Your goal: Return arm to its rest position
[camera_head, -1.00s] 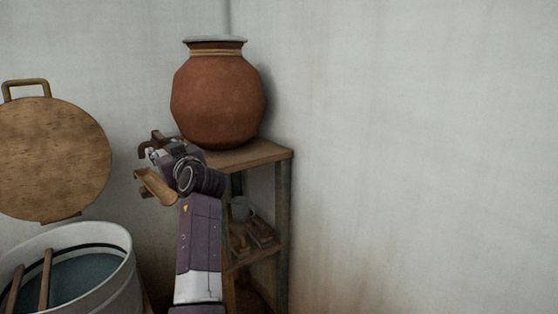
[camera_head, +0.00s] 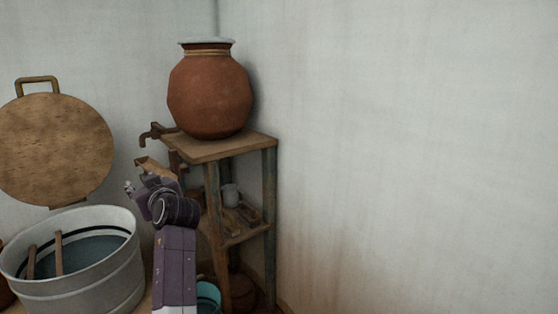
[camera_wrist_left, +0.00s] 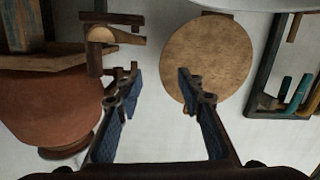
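My left gripper (camera_head: 158,172) is in front of the wooden stand, low and left of the clay pot (camera_head: 210,92), just below the tap (camera_head: 153,133). In the left wrist view, the left gripper (camera_wrist_left: 160,84) has its two fingers spread apart with nothing between them, only pale wall. My left forearm comes up from the bottom of the head view. My right gripper is not in view.
The pot stands on a wooden stand (camera_head: 242,145) with a lower shelf holding a mug (camera_head: 230,194). A round wooden board (camera_head: 55,148) is at the wall, above a metal tub (camera_head: 95,290) of dark liquid. A turquoise bucket (camera_head: 208,297) is below. The right wall is bare.

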